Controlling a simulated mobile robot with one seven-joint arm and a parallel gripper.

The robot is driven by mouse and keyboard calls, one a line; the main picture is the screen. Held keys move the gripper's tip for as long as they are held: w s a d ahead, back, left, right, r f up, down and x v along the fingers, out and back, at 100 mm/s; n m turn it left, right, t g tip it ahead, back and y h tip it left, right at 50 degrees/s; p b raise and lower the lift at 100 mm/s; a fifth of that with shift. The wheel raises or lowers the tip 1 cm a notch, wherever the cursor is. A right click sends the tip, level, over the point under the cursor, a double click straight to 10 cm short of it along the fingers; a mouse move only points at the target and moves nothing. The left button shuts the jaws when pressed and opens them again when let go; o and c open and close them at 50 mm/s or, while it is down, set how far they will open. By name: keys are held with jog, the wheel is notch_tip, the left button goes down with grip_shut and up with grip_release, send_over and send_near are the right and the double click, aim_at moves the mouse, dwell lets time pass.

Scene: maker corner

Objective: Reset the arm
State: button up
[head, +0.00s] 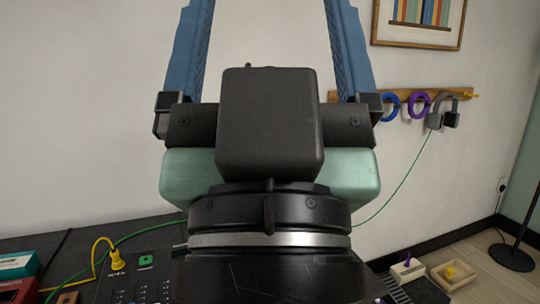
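My gripper (268,30) fills the middle of the head view, pointing up in front of the pale wall. Its two blue ridged fingers stand wide apart. The fingertips run out of the top edge of the picture. Only bare wall shows between the visible parts of the fingers, and nothing is held there. The black and pale green body of my gripper hides what is behind it.
A black mixer (150,290) with a yellow plug (116,262) stands at lower left, near stacked red and teal items (18,275). A wall rail (400,96) holds rings and headphones (442,113). A wooden tray (436,283) and a lamp base (512,257) are at lower right.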

notch_tip(320, 180, up, 18)
jog(key=p, duration=1.5)
